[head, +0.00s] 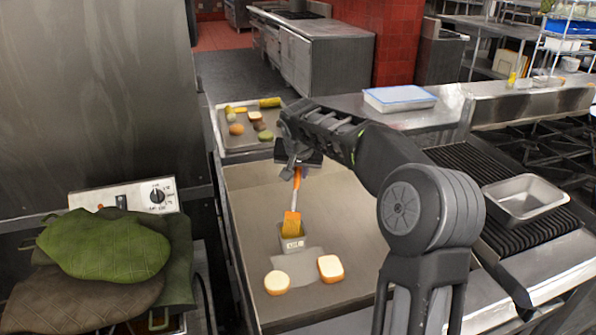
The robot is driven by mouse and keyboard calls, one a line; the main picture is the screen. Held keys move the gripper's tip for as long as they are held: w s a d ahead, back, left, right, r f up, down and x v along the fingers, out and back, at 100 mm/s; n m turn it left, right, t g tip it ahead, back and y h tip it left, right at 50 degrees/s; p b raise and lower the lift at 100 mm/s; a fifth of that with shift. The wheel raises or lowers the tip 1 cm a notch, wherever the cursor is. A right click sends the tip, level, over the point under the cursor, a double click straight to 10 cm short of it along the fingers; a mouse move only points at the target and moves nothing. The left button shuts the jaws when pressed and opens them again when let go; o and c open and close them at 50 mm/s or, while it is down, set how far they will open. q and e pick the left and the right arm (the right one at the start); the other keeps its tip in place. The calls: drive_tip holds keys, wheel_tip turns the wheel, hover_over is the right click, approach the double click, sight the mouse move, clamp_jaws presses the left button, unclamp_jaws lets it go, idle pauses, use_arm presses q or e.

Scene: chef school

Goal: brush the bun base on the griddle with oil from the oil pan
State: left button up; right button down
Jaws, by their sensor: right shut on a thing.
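My right gripper (299,166) is shut on the orange handle of a brush (296,190) and holds it upright above the griddle (350,215). The brush's orange head and yellow bristles point down at the small grey oil pan (283,238). The bristles overlap the pan in the picture; I cannot tell whether they touch the oil. Two pale bread pieces lie on the griddle in front of the pan: a round one (277,282) at left and a squarer one (330,268) at right. I cannot tell for sure which is the bun base. My left gripper is out of view.
A tray (219,129) with several food pieces stands behind the griddle. A ribbed grill with an empty metal pan (524,198) is to the right. Green and brown cloths (104,244) lie at left. A blue-and-white tray (399,98) rests on the back counter.

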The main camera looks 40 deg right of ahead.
drive_tip(key=shift+r+p, duration=2.4)
drive_tip(key=shift+r, duration=1.05)
